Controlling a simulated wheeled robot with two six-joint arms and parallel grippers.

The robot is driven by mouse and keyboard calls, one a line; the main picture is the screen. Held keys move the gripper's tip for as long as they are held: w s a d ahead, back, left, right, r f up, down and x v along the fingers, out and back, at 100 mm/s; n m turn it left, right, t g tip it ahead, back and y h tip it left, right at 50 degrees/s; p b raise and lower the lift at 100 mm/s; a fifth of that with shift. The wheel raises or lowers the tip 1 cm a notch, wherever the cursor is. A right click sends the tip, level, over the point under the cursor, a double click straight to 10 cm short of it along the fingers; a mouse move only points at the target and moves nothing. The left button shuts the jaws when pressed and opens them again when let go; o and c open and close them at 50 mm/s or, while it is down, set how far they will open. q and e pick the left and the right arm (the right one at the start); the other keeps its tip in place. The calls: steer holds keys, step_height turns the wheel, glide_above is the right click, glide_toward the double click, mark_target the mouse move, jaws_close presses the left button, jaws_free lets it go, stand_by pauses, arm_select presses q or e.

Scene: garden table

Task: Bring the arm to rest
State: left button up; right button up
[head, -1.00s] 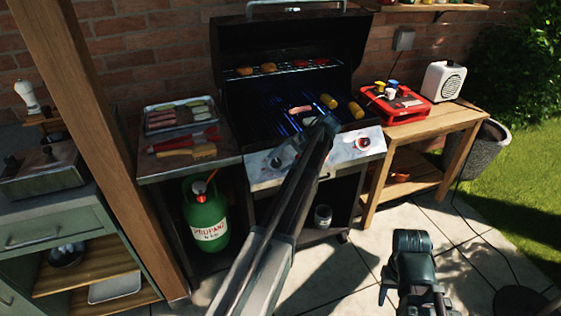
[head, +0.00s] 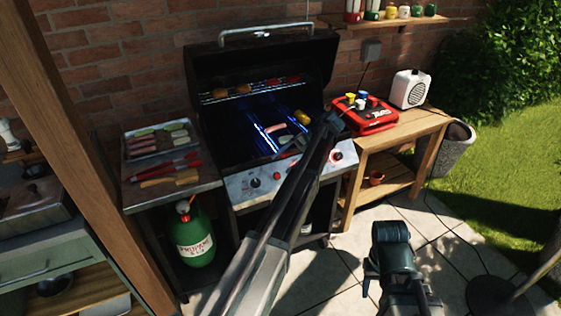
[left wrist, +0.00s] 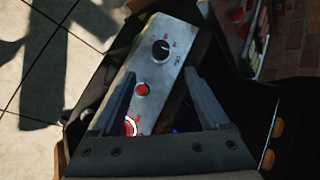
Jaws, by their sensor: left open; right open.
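My left arm reaches from the bottom of the head view up to the grill. My left gripper (head: 305,136) is over the grill's front right edge, open and empty. In the left wrist view its two fingers (left wrist: 160,85) stand apart, with the grill's control panel (left wrist: 155,65) showing between and beyond them. My right gripper (head: 398,272) is low at the right of the head view, dark and folded close in, above the paving. Its fingertips are hard to make out, and nothing shows in it.
The open grill (head: 268,62) holds a sausage (head: 276,128) and corn (head: 302,117). A food tray (head: 157,142) and red tongs (head: 165,167) lie on the left side shelf. A red case (head: 365,115) and white radio (head: 409,88) stand on the wooden bench (head: 400,130).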

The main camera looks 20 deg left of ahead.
stand_by(0.4)
arm_select(q)
steer(key=s+d+f+m+t+h, duration=0.1)
steer(key=s+d+f+m+h, duration=0.1)
steer(key=s+d, duration=1.1)
steer(key=s+d+f+m+t+h, duration=0.2)
steer(key=s+d+f+m+h, duration=0.1)
steer(key=s+d, duration=1.1)
steer(key=s+f+h, duration=0.1)
steer(key=s, duration=0.4)
steer(key=shift+h, duration=0.4)
steer(key=shift+w+f, duration=0.1)
steer(key=shift+f, duration=0.05)
